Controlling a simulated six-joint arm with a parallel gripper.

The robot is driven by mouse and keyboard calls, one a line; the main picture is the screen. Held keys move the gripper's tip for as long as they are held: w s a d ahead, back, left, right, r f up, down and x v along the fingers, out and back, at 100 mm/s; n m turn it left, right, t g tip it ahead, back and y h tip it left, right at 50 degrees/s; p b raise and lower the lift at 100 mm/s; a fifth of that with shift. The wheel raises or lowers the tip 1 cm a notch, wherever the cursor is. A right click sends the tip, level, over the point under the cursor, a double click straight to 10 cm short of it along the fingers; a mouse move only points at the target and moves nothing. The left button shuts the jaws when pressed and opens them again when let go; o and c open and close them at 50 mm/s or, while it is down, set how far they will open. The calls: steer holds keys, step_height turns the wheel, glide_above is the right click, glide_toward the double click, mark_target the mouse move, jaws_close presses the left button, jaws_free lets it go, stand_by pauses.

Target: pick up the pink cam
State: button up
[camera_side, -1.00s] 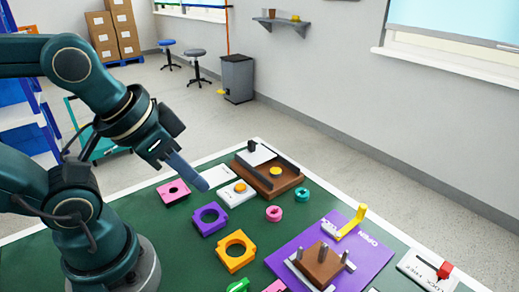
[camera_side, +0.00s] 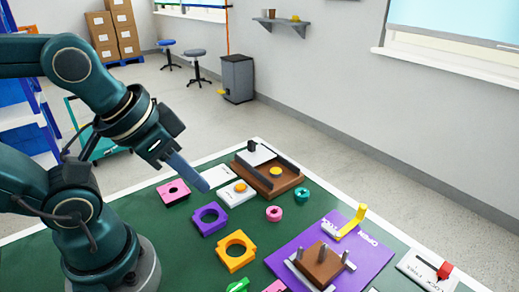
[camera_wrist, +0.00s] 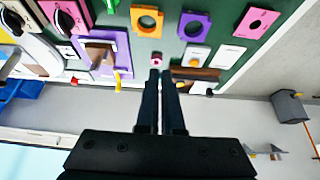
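A small round pink cam (camera_side: 274,213) with a dark centre hole lies on the green table in the side view, left of a teal ring. It also shows in the wrist view (camera_wrist: 156,62), just beyond the fingertips. My gripper (camera_side: 205,186) hangs above the table in the side view, to the left of the pink cam and higher, not touching it. In the wrist view, my gripper (camera_wrist: 161,75) shows two dark fingers with a narrow gap and nothing between them.
A pink square block (camera_side: 173,191), purple block (camera_side: 208,218) and orange block (camera_side: 236,251) with holes lie at left. A teal ring (camera_side: 301,195), a brown tray (camera_side: 287,180) and a purple board (camera_side: 368,252) with a yellow lever (camera_side: 350,222) lie around the cam.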

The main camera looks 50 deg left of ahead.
steer(key=o, duration=1)
steer(key=shift+r, duration=0.1)
steer(key=w+r, duration=0.3)
steer(key=w, duration=0.2)
steer(key=g, duration=0.5)
glide_above(275, 206)
steer(key=d, duration=0.1)
step_height(275, 206, down, 10)
steer(key=shift+m+g, duration=0.3)
steer(key=shift+m, duration=0.1)
steer(key=shift+s+f, duration=0.2)
steer(key=shift+f, duration=1.25)
steer(key=shift+s+f, duration=0.15)
steer(key=shift+f, duration=1.3)
steer(key=shift+s+f, duration=0.2)
steer(key=shift+f, duration=1.25)
